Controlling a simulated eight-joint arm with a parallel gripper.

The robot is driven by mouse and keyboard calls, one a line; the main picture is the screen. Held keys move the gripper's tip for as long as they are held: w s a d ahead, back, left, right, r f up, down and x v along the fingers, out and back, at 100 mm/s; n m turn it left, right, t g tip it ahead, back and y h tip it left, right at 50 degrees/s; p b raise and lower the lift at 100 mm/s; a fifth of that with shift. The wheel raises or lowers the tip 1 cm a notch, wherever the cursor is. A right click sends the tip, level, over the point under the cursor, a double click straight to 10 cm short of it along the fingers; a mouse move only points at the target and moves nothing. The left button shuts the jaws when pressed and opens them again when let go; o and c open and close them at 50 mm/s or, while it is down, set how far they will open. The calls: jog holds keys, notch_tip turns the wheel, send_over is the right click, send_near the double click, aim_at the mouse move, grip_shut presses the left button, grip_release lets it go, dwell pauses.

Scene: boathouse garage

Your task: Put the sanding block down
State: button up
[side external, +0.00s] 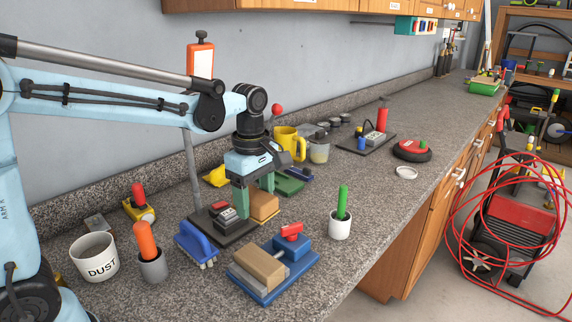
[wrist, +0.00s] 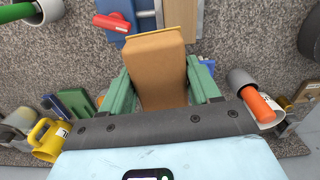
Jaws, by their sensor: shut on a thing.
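The sanding block (side external: 264,206) is a brown block with a thin yellow layer along its lower edge. My gripper (side external: 255,196) points down with its green fingers shut on the block. In the wrist view the block (wrist: 157,70) sits between the two green fingers of my gripper (wrist: 160,90), its far end reaching out past them. In the side view the block is low over the granite counter (side external: 330,265), just right of a dark plate with a small device; I cannot tell whether it touches the counter. The fingers hide part of it.
A blue vise (side external: 292,255) holding a pale wood block (side external: 258,265) stands in front. A blue brush (side external: 196,244), a grey cup (side external: 152,267) with an orange handle, and a white cup (side external: 340,225) with a green handle stand nearby. Bare counter lies to the right.

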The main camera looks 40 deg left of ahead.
jog(key=w+a+f, duration=0.1)
jog(key=w+f, duration=0.2)
jog(key=w, duration=0.4)
jog(key=w+a+f, duration=0.2)
jog(key=w+f, duration=0.2)
jog(key=w, duration=0.3)
jog(key=shift+w+a, duration=0.2)
jog(key=shift+w, duration=0.05)
jog(key=shift+f, duration=2.5)
jog(key=shift+f, duration=0.1)
jog(key=shift+f, duration=0.65)
jog(key=shift+f, duration=0.25)
jog(key=o, duration=1.1)
